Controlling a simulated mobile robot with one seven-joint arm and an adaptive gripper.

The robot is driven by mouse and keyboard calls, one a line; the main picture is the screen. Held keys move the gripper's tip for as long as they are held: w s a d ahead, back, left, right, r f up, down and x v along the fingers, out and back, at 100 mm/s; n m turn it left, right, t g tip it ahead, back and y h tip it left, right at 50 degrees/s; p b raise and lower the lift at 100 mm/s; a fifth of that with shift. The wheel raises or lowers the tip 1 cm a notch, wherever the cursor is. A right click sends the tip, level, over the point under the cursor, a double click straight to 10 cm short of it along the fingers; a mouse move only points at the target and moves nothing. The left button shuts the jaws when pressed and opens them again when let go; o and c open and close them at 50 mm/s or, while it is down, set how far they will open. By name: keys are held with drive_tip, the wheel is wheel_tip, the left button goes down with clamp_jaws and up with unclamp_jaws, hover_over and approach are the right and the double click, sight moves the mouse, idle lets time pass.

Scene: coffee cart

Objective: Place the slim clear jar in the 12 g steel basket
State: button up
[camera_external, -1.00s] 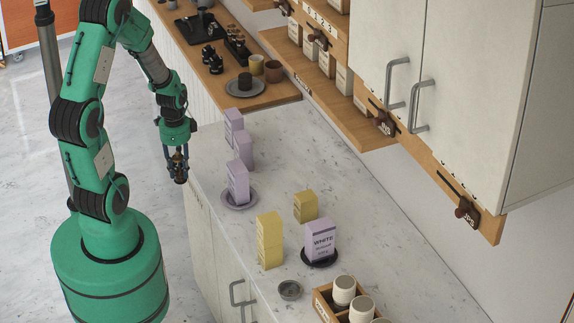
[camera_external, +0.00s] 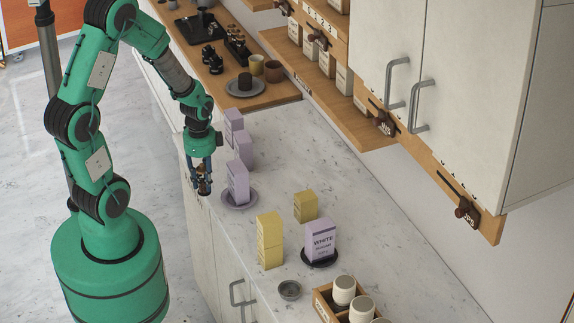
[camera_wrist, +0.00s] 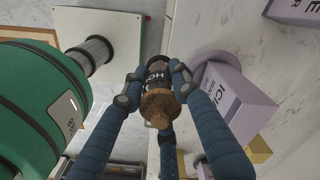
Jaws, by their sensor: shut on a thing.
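My gripper (camera_external: 201,178) is shut on a small jar (camera_external: 204,188) with dark contents. In the wrist view the jar (camera_wrist: 157,106) shows a cork end toward the camera and a dark label with partly readable letters. The fingers close around its sides, and it hangs beside the counter's left edge, near the front lilac box. A small round grey metal dish-like thing (camera_external: 289,290), possibly the steel basket, sits on the counter near its front edge, well away from my gripper. I cannot read a 12 g mark on it.
Several lilac boxes (camera_external: 238,182) stand along the counter (camera_external: 350,235), the front one on a lilac saucer (camera_external: 240,204). Yellow boxes (camera_external: 269,240), a lilac WHITE box (camera_external: 320,240) on a black saucer, and a wooden crate (camera_external: 324,302) with cups crowd the near end.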

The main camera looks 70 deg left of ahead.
drive_tip(key=w+d+m, duration=0.3)
drive_tip(key=d+m, duration=0.3)
drive_tip(key=d, duration=1.5)
drive_tip(key=s+d+m, duration=0.3)
drive_tip(key=s+d, duration=0.1)
drive_tip(key=d, duration=0.4)
drive_tip(key=s+d+m, duration=0.3)
drive_tip(key=s+d, duration=0.1)
drive_tip(key=d, duration=0.5)
drive_tip(key=shift+d+r+m, duration=0.25)
drive_tip(key=shift+m, duration=0.05)
drive_tip(key=b, duration=0.1)
hover_over(290, 293)
drive_tip(key=shift+d+f, duration=0.1)
drive_tip(key=shift+f, duration=0.65)
drive_tip(key=shift+f+b, duration=0.4)
drive_tip(key=shift+f, duration=1.4)
